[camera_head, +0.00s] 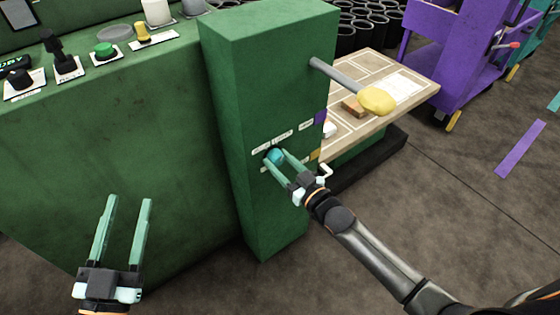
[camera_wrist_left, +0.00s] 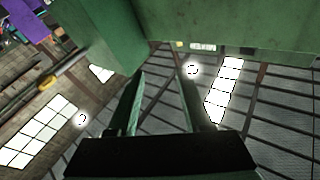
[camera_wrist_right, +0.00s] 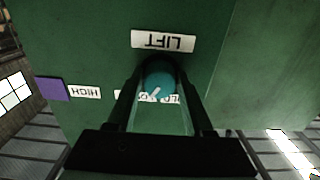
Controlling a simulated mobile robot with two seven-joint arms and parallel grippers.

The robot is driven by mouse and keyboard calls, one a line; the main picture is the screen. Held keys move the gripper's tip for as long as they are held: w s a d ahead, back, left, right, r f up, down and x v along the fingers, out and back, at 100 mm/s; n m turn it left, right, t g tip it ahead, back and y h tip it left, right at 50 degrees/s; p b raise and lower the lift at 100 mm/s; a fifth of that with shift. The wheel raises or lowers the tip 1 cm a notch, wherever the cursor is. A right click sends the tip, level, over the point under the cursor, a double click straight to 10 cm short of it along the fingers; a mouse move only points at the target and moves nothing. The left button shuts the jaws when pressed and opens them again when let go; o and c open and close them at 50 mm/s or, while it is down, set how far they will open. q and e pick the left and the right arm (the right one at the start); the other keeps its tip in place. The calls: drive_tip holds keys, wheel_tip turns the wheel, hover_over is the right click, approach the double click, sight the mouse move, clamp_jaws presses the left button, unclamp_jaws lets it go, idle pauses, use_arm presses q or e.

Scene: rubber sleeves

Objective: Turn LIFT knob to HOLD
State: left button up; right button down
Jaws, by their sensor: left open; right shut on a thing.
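The teal LIFT knob (camera_head: 275,155) sits on the front of the green cabinet (camera_head: 228,110). It also shows in the right wrist view (camera_wrist_right: 160,77), with a white pointer mark toward the lower left there. The LIFT label (camera_wrist_right: 163,41) appears upside down beside it. A HIGH label (camera_wrist_right: 84,92) is to the left in that view; another label (camera_wrist_right: 172,98) is partly hidden by the fingers and knob. My right gripper (camera_head: 278,157) is shut on the knob, one finger on each side. My left gripper (camera_head: 125,198) is open and empty, away from the cabinet.
A wooden shelf (camera_head: 410,75) stands to the cabinet's right, below a yellow-ended lever (camera_head: 375,99). A green console (camera_head: 110,130) with several buttons is at left. A purple cart (camera_head: 460,60) stands at the upper right.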

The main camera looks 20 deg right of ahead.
drive_tip(key=n+p, duration=0.1)
drive_tip(key=n, duration=0.2)
drive_tip(key=shift+p, duration=0.3)
drive_tip(key=n+p, duration=0.1)
drive_tip(key=n, duration=0.3)
drive_tip(key=shift+n, duration=1.4)
use_arm(q)
wheel_tip(320, 180, down, 16)
drive_tip(key=s+n+g+y, duration=0.2)
drive_tip(key=g+y, duration=0.1)
drive_tip(key=g, duration=0.3)
drive_tip(key=shift+a+n+g, duration=0.3)
drive_tip(key=shift+n, duration=0.1)
use_arm(e)
drive_tip(key=shift+n, duration=0.9)
drive_tip(key=shift+d+n, duration=0.1)
drive_tip(key=shift+n, duration=0.2)
drive_tip(key=shift+c, duration=1.4)
unclamp_jaws()
